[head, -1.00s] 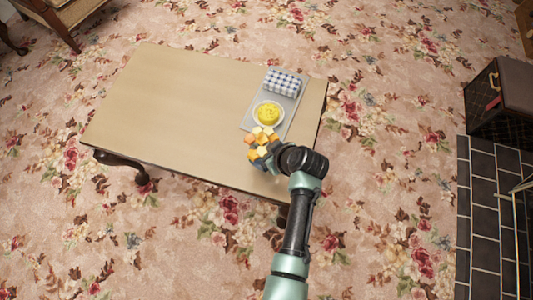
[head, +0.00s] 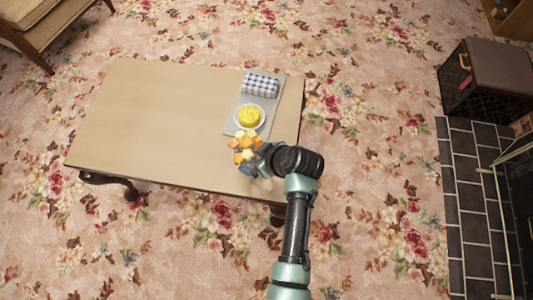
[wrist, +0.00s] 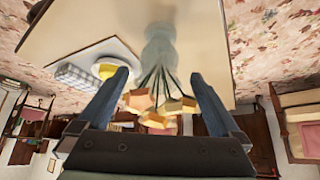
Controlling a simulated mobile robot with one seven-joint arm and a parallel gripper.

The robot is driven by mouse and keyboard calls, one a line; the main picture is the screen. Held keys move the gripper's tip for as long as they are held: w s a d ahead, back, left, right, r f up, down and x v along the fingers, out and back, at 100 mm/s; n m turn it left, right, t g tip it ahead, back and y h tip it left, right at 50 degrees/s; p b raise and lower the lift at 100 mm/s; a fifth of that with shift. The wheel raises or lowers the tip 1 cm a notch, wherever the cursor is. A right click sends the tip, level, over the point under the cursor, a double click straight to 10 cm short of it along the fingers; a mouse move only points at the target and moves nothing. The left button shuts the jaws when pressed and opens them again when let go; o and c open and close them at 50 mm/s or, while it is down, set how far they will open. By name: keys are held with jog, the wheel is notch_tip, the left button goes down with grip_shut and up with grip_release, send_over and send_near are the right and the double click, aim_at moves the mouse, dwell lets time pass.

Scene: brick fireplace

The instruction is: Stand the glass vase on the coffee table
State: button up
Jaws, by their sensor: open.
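The glass vase (wrist: 160,48) is pale and see-through, with stems and orange and yellow flowers (head: 245,147). The wrist view is upside down. There the vase appears upright with its base on the coffee table (head: 150,120), close to the table's edge. In the head view the flowers are above the table's near right part, and my wrist hides most of the vase. My gripper (wrist: 163,100) is open. Its two blue fingers are on either side of the stems and flowers, with visible gaps.
A grey tray (head: 232,120) with a checked cloth (head: 261,84) and a bowl of yellow food (head: 249,116) lies just beyond the flowers. The table's left half is bare. A dark trunk (head: 490,80) and a tiled hearth (head: 470,190) are at the right.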

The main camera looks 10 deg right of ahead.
jog(key=p+v, duration=0.2)
jog(key=v, duration=0.6)
jog(key=w+d+r+m+t+h, duration=0.1)
jog(key=w+r+t, duration=0.1)
jog(key=w+r, duration=0.4)
jog(key=w+r+t+h, duration=0.1)
jog(key=w+r+t, duration=0.25)
jog(key=r, duration=0.55)
jog(key=w+a+r+m+t+h, duration=0.1)
jog(key=w+r+t, duration=0.15)
jog(key=r, duration=0.95)
jog(key=w+r+m+t+h, duration=0.15)
jog(key=r+t, duration=0.25)
jog(key=r, duration=0.9)
jog(key=s+a+r+m+t, duration=0.2)
jog(key=s+r+t, duration=0.3)
jog(key=r, duration=0.9)
jog(key=s+a+r+m+t, duration=0.2)
jog(key=s+r+t, duration=0.3)
jog(key=s+r, duration=0.4)
notch_tip(320, 180, up, 6)
jog(key=shift+s+a+f, duration=0.2)
jog(key=shift+s+a, duration=0.15)
jog(key=shift+a, duration=0.2)
jog(key=shift+y, duration=0.25)
